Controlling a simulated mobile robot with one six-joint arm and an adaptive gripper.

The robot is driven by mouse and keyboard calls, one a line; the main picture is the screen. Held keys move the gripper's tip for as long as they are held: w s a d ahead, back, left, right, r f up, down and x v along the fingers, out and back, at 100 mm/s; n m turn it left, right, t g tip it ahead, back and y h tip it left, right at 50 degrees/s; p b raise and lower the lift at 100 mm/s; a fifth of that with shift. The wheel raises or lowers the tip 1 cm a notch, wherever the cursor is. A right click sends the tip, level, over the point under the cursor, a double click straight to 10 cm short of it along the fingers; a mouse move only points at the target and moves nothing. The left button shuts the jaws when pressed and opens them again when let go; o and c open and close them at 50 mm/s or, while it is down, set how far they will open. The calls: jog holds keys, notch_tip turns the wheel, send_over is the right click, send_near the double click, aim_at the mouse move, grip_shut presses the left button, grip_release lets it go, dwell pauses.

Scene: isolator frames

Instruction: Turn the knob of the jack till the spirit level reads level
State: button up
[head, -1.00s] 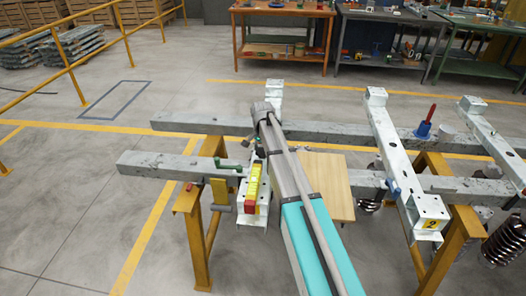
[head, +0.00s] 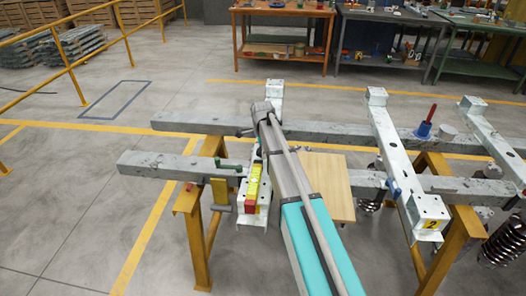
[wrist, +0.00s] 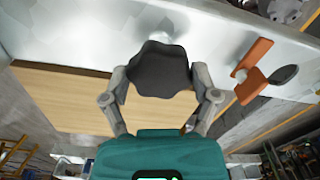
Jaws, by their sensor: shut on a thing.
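A dark lobed knob (wrist: 160,72) sits beneath a white beam in the wrist view. My gripper (wrist: 161,84) is shut on it, with one finger at each side of the knob. In the head view, my arm covers the knob and the jack. A yellow and red spirit level (head: 253,187) lies along the near end of the white crossbeam (head: 246,216), left of my arm. Its bubble is too small to read.
Grey rails (head: 150,163) rest on yellow trestles (head: 190,205). A wooden board (head: 335,190) is right of my arm. A second white crossbeam marked 2 (head: 400,160) stands farther right. In the wrist view, an orange part (wrist: 252,78) is right of the knob.

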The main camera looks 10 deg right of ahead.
jog(key=shift+s+d, duration=0.15)
jog(key=shift+s, duration=0.1)
jog(key=o, duration=1)
jog(key=shift+w, duration=0.15)
